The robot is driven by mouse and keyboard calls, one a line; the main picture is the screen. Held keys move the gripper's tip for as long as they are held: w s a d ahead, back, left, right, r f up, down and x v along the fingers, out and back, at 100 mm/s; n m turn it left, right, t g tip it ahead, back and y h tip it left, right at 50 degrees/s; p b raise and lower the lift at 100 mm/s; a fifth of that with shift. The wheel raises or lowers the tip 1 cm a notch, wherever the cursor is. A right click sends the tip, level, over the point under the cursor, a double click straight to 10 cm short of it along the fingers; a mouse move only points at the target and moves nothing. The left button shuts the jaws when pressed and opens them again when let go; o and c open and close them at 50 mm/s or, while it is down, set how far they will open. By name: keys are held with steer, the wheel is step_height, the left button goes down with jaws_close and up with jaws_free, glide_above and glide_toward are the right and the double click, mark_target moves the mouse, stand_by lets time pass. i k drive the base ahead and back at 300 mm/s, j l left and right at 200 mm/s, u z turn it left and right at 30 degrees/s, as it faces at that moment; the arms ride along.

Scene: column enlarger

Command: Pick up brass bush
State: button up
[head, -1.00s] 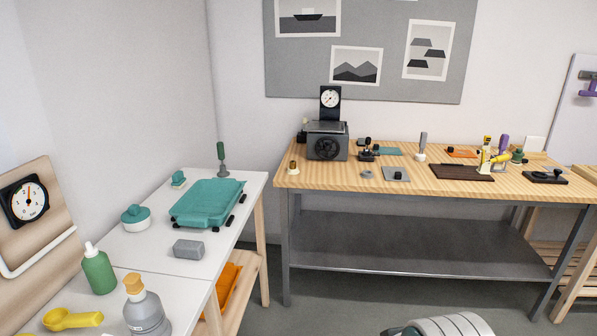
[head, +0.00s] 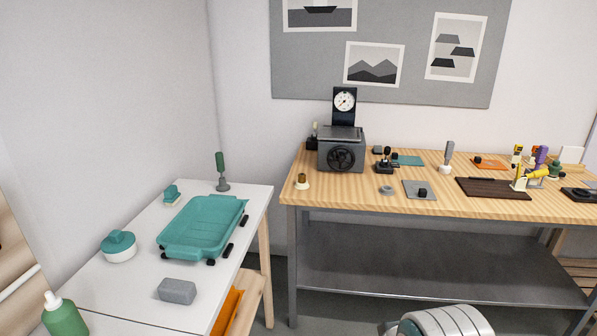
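A small brass-coloured piece (head: 302,177) sits on a round cream base at the left front corner of the wooden workbench (head: 330,196). It looks like the brass bush, but it is too small to be sure. My gripper does not show. Only a rounded white and grey part of my own arm or body shows at the bottom right, well short of the bench.
A grey machine with a dial (head: 341,155) stands behind the brass piece. A grey ring (head: 386,190), a grey plate (head: 420,190) and a dark brown board (head: 493,188) lie to the right. A white table with a teal tray (head: 202,227) stands left. Floor shows between the tables.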

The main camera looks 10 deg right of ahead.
mark_target(301, 177)
steer(key=i+l, duration=0.1)
steer(key=i, duration=1.05)
steer(key=i+l+u, duration=0.1)
steer(key=i, duration=1.05)
